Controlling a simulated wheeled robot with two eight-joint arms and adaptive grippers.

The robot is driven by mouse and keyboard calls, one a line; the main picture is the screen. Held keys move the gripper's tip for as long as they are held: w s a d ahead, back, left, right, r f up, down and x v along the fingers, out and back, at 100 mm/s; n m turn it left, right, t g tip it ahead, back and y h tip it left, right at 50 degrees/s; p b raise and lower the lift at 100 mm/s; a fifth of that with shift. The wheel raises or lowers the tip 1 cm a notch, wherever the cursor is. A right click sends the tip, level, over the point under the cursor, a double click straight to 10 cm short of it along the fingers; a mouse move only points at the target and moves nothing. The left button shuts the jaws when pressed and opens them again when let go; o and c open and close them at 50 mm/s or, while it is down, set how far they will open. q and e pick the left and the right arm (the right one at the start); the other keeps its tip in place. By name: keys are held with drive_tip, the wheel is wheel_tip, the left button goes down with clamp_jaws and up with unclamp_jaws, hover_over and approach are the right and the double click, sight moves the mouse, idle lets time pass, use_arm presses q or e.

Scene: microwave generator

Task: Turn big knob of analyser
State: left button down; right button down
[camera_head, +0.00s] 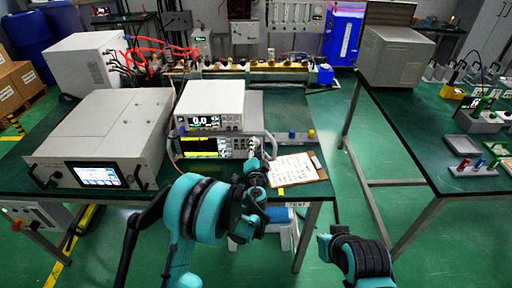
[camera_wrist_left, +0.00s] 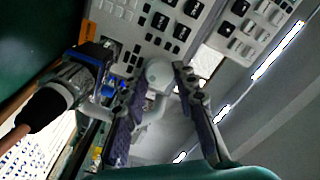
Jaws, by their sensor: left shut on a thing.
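The analyser (camera_head: 203,148) is the lower instrument on the left bench, with a dark screen showing yellow traces. Its big knob (camera_wrist_left: 158,73) is pale and round and shows in the left wrist view, on the button-covered front panel. My left gripper (camera_head: 257,150) is at the right end of the analyser's front. In the left wrist view my left gripper (camera_wrist_left: 161,76) has one finger on each side of the knob and is shut on it. My right arm shows at the lower right of the head view; its gripper is not visible.
A white meter (camera_head: 210,104) stands on the analyser. A large grey unit (camera_head: 105,138) with a touch screen is to its left. A clipboard (camera_head: 294,171) lies to the right. A cable with a plug (camera_wrist_left: 60,98) is close to my left gripper.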

use_arm(q)
drive_tip(key=c, duration=1.2)
unclamp_jaws()
drive_tip(key=s, duration=0.7)
drive_tip(key=shift+s, duration=0.3)
